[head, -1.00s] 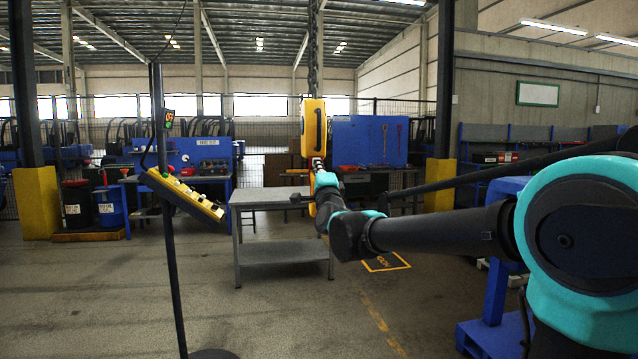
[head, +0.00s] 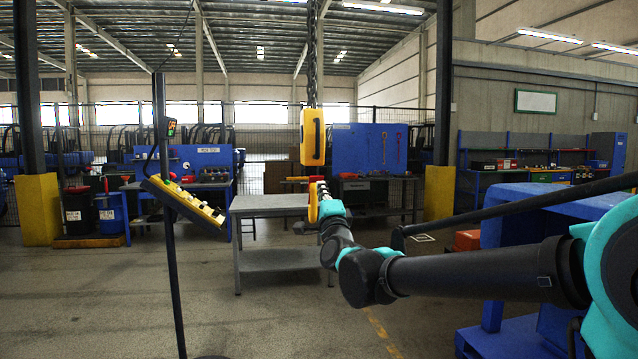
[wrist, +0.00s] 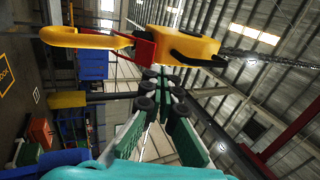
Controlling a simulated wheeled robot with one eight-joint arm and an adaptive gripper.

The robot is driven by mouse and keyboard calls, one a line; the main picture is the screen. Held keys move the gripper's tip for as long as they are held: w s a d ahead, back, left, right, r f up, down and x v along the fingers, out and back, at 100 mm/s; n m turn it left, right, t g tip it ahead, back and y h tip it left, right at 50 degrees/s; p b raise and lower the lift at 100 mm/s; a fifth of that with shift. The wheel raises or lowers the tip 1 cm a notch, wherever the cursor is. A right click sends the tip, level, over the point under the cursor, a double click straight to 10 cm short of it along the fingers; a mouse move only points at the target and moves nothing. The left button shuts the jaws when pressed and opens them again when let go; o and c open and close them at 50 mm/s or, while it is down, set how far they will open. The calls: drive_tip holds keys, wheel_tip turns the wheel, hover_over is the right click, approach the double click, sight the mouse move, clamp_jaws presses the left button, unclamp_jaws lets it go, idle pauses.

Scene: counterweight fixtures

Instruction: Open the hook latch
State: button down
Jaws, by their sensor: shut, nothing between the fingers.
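A yellow hook block (head: 313,138) hangs from a chain in the head view, with a yellow hook (head: 312,207) below it. A small red piece, apparently the latch (head: 295,179), sticks out left between block and hook. In the wrist view the hook (wrist: 75,37) lies sideways at upper left. The red latch piece (wrist: 142,48) sits between it and the yellow block (wrist: 185,45). My gripper (wrist: 163,76) is shut and empty, its black-padded fingertips close to the red piece. I cannot tell whether they touch. In the head view my gripper (head: 321,188) is beside the hook, partly hiding it.
A grey table (head: 270,210) stands behind the hook. A yellow control pendant (head: 185,200) on a black stand is at left. Blue furniture (head: 510,250) stands at right behind my arm. The floor at front centre is clear.

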drive_tip(key=shift+v, duration=2.15)
drive_tip(key=shift+r, duration=0.1)
drive_tip(key=t, duration=0.4)
approach(317, 179)
drive_tip(key=w+v, duration=0.1)
drive_tip(key=v, duration=0.5)
drive_tip(key=shift+s+d+f+y, duration=0.25)
drive_tip(key=shift+s+f+y, duration=0.35)
drive_tip(key=shift+f, duration=0.25)
drive_tip(key=shift+w, duration=0.1)
drive_tip(key=x, duration=1.4)
drive_tip(key=shift+s+r, duration=0.2)
drive_tip(key=shift+s, duration=0.05)
